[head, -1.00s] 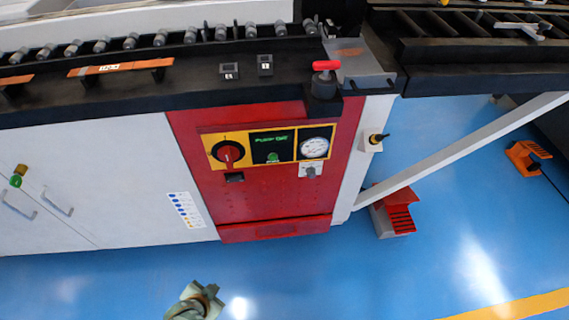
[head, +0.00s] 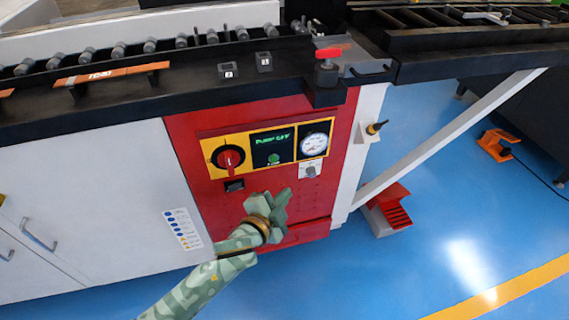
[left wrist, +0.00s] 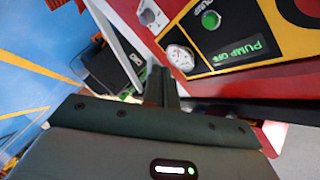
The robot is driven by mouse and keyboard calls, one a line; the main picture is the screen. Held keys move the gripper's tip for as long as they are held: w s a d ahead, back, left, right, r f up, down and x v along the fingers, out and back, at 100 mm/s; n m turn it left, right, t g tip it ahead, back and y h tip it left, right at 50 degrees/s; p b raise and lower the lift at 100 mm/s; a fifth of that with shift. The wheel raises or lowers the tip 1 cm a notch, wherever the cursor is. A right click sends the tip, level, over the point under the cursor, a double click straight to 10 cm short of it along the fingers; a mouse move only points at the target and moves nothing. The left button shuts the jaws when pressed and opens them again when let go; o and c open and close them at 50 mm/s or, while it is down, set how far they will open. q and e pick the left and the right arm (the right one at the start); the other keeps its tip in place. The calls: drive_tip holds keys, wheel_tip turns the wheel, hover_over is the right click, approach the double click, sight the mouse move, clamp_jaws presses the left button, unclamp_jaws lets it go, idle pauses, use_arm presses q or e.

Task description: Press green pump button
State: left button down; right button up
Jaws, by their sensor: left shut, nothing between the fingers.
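The green pump button (head: 273,159) sits on the dark display panel (head: 272,147) of the red cabinet in the head view, below green text. In the left wrist view the button (left wrist: 210,19) is at the top, and the display beside it reads "PUMP OFF". My left gripper (head: 285,197) is shut and empty, in front of the red cabinet, below the button and apart from it in the picture. Its shut fingers (left wrist: 160,84) also show in the left wrist view. My right gripper is in neither view.
A red rotary switch (head: 229,158) is left of the display; a round gauge (head: 313,145) is right of it. A small knob (head: 311,171) sits under the gauge. A black worktop ledge (head: 130,101) juts above. A red pedal (head: 388,213) stands on the open blue floor.

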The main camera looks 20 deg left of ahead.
sight(274, 159)
use_arm(q)
drive_tip(key=w+a+b, duration=0.1)
drive_tip(key=w+a, duration=0.4)
drive_tip(key=w, duration=0.2)
drive_tip(key=shift+w+f, duration=0.15)
drive_tip(key=shift+w, duration=0.05)
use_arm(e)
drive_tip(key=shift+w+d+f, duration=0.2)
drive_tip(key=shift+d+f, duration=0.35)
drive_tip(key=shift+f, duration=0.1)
use_arm(q)
drive_tip(key=shift+a, duration=0.1)
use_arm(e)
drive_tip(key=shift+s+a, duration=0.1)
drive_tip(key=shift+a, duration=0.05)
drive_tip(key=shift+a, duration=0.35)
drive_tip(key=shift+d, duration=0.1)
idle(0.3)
